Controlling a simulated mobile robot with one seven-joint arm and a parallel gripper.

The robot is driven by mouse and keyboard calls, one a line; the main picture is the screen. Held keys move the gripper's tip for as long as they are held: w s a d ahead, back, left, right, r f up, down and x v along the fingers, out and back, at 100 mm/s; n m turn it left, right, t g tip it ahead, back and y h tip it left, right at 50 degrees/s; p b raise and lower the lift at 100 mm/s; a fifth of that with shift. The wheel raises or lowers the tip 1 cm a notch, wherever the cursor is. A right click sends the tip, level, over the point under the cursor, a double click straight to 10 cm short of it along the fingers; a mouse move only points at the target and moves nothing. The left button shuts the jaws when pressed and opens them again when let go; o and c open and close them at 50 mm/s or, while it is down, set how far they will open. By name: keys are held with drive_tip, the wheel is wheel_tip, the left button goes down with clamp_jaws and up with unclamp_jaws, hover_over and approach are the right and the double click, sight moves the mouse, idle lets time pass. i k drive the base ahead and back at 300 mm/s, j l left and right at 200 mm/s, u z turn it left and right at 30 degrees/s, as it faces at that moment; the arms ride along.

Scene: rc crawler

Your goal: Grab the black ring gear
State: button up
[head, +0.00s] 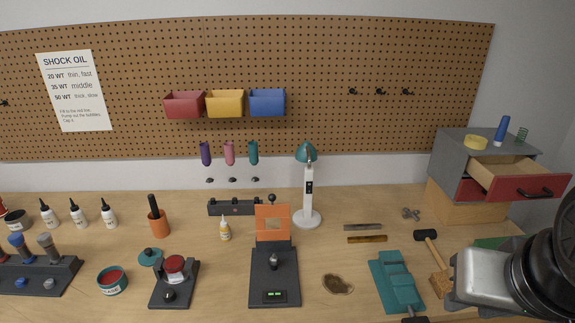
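I cannot make out a black ring gear for certain in the head view. Several small dark pieces (232,180) sit at the wall below the purple, pink and teal holders, too small to identify. A grey and black part of my arm (482,278) fills the lower right corner and hides that part of the bench. My gripper's fingers do not show.
The wooden bench (200,257) holds a red-topped device (174,270), a black stand with an orange panel (275,272), a white lamp (308,195), a teal vise (396,281) and a mallet (433,257). A grey cabinet (448,159) has an open drawer at right.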

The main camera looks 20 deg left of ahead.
sight(174, 264)
drive_tip(key=u, duration=1.9)
drive_tip(key=i+j+z, duration=0.15)
drive_tip(key=z, duration=0.3)
drive_tip(key=j+z, duration=0.3)
drive_tip(key=z, duration=0.15)
drive_tip(key=i+j+z, duration=0.1)
drive_tip(key=j, duration=0.45)
drive_tip(key=i+j+z, duration=0.1)
drive_tip(key=j, duration=0.45)
drive_tip(key=i+j+z, duration=0.1)
drive_tip(key=j, duration=0.5)
